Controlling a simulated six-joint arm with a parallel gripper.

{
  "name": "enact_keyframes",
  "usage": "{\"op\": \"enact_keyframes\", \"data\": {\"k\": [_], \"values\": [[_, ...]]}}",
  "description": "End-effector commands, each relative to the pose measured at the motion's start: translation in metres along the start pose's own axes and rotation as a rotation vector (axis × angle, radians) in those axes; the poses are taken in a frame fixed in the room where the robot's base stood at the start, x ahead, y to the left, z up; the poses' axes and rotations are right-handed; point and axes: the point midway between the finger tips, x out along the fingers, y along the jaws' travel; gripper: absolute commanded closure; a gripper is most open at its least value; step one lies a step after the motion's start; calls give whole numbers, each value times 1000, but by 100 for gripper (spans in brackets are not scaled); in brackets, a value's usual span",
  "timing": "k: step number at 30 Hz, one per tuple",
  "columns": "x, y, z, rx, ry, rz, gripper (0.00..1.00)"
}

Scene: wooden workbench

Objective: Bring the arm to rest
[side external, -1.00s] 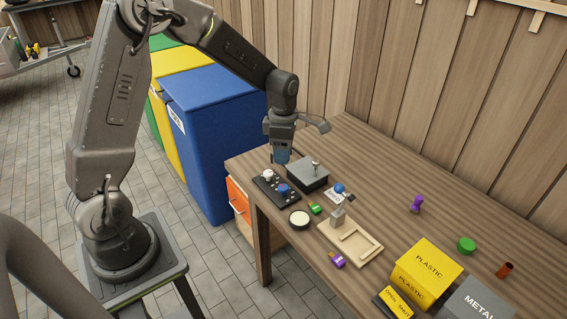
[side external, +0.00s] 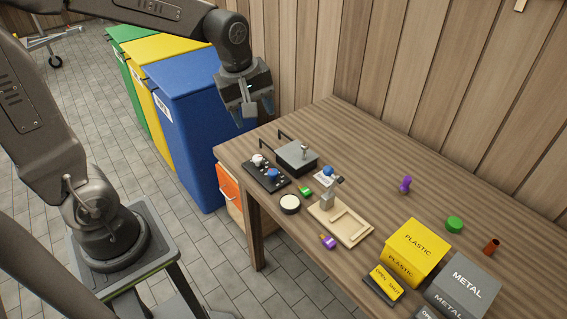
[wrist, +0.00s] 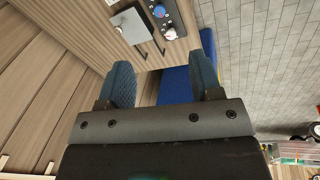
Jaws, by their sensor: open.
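My gripper (side external: 245,116) hangs in the air off the far left corner of the workbench (side external: 372,152), in front of the blue bin. In the wrist view its two blue pads (wrist: 162,85) stand apart with nothing between them. The gripper is open and empty. Below and past the pads, the wrist view shows the bench edge, a grey box with a handle (wrist: 132,24) and a black panel with knobs (wrist: 172,16). The gripper touches none of these.
On the bench are the grey box (side external: 297,156), knob panel (side external: 264,178), wooden slot board (side external: 350,232), yellow PLASTIC box (side external: 415,245) and grey METAL box (side external: 466,277). Small purple and green pieces lie loose. Blue (side external: 193,130), yellow and green bins stand behind on the floor.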

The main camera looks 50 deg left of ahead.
Motion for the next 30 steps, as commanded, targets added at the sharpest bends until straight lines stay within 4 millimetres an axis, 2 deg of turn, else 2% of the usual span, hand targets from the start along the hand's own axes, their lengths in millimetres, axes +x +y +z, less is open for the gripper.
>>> {"op": "enact_keyframes", "data": {"k": [1,6,9,13,18,30], "values": [[-15,-11,10,138,13,36,41],[-48,-48,37,616,71,120,41],[-59,-69,50,869,117,157,41],[-66,-89,62,1116,171,186,41],[-68,-101,68,1274,210,199,41],[-68,-102,68,1293,213,199,41]]}}
